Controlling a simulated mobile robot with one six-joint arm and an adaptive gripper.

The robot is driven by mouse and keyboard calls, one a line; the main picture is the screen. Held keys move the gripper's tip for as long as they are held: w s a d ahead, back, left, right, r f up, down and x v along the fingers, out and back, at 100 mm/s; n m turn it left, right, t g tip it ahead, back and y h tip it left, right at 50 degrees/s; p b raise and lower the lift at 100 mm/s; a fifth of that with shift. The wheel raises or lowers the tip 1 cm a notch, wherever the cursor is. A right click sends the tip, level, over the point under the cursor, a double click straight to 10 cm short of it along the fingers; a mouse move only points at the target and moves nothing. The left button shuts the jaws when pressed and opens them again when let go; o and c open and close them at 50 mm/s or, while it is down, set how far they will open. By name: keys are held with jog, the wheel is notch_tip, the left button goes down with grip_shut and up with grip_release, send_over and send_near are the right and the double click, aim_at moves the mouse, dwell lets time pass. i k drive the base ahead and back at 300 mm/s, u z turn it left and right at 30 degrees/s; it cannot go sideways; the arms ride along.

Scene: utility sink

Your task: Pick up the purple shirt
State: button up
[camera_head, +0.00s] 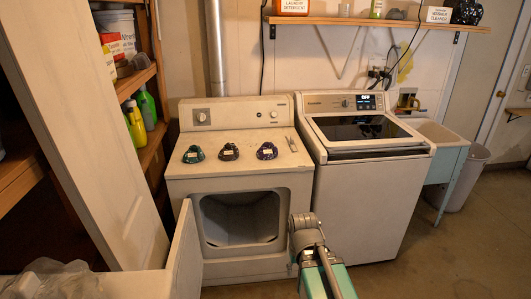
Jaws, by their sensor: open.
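Three small bundled cloths with pale labels lie in a row on top of the white dryer (240,176). The right one is purple and dark, and I take it for the purple shirt (267,151). To its left lie a dark reddish-brown cloth (229,152) and a dark green-teal cloth (193,154). Part of my arm, grey and teal, rises at the bottom centre in front of the dryer's right side, below and apart from the cloths. I cannot make out my gripper's fingers. Nothing covers the purple shirt.
The dryer door (184,255) hangs open at the left, showing an empty-looking drum (240,217). A thin light object (291,144) lies right of the purple shirt. A washer (365,190) stands close at the right, then a sink (436,132). A shelf (380,22) hangs above.

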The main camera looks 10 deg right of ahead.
aim_at(267, 151)
jog(key=z, duration=0.05)
jog(key=i, duration=0.9)
